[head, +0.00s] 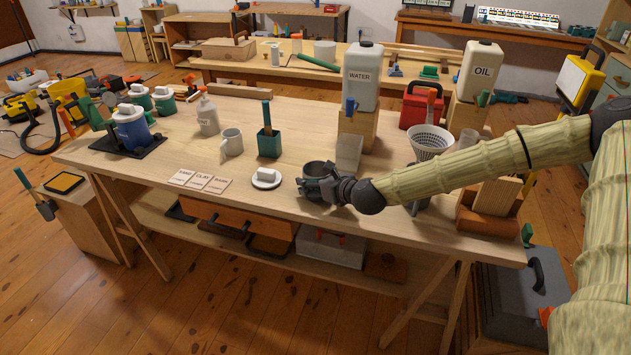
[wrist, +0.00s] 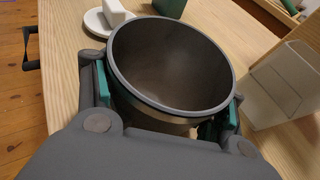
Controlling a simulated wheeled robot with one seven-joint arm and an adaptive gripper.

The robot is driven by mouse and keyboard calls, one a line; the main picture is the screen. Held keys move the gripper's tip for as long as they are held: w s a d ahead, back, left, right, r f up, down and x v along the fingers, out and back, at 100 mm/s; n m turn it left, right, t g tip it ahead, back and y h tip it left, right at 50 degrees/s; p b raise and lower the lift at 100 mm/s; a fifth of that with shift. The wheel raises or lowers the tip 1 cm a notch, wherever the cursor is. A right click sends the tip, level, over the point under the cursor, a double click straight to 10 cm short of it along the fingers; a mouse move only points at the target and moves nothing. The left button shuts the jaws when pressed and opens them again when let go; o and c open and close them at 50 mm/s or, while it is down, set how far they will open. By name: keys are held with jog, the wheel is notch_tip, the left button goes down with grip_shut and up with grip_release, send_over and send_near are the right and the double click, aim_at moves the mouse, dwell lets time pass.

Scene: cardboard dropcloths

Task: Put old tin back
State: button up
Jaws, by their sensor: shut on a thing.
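The old tin (wrist: 170,65) is a dark grey, open-topped round can with an empty-looking inside in the wrist view. It also shows in the head view (head: 318,168) near the front middle of the workbench (head: 290,197). My gripper (head: 320,185) is shut on the tin, with its teal-padded fingers on either side in the wrist view (wrist: 168,108). The tin looks upright. Whether its base touches the bench is hard to tell.
A white lid-like dish with a block (head: 266,178) lies left of the tin. Behind are a green brush holder (head: 269,143), a grey mug (head: 232,141) and a clear container (head: 348,153). Three labelled cards (head: 202,180) lie front left.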

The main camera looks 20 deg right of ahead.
jog(key=shift+f, duration=0.1)
jog(key=o, duration=1.2)
jog(key=shift+r, duration=0.25)
jog(key=shift+s+d, duration=0.15)
jog(key=shift+s, duration=0.2)
jog(key=v, duration=1.1)
jog(key=shift+s+d+r, duration=0.1)
jog(key=shift+r, duration=0.05)
